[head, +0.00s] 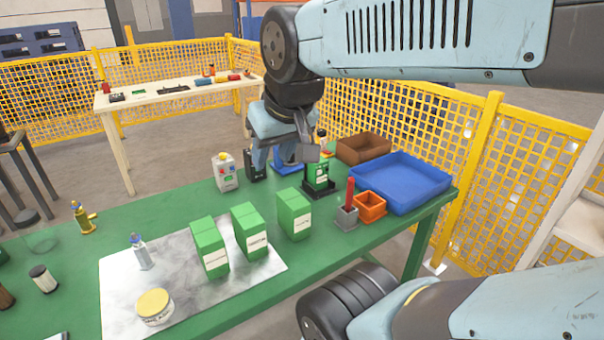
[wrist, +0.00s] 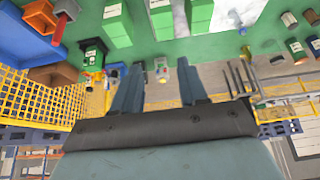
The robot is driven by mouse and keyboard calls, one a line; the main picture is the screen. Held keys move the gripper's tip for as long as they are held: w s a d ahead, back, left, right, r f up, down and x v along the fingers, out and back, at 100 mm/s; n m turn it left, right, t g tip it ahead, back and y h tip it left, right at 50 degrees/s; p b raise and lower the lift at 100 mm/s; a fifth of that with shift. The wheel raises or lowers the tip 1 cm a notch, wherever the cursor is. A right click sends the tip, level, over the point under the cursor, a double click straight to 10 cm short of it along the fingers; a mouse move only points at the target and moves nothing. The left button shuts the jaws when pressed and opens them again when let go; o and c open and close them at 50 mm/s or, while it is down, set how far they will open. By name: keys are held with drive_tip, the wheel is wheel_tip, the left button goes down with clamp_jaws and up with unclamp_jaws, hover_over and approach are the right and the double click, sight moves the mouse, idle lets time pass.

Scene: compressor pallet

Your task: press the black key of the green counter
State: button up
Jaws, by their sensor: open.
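The green counter (head: 320,176) stands on a dark base near the back edge of the green table, in front of the brown bin. It also shows in the wrist view (wrist: 91,56), left of my fingers. I cannot make out its black key clearly. My gripper (head: 275,158) is open and empty, fingers pointing down, to the left of the counter in the head view and apart from it. In the wrist view my two fingers (wrist: 159,70) stand apart, with a grey box with coloured buttons (wrist: 161,72) seen beyond the gap.
Three green cartons (head: 250,232) stand in front of the counter. A red-handled tool in a grey block (head: 347,216), an orange bin (head: 370,207), a blue tray (head: 418,203) and a brown bin (head: 363,148) crowd its right. A yellow mesh fence (head: 460,150) runs behind.

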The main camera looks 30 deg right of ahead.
clamp_jaws()
idle(0.5)
idle(1.4)
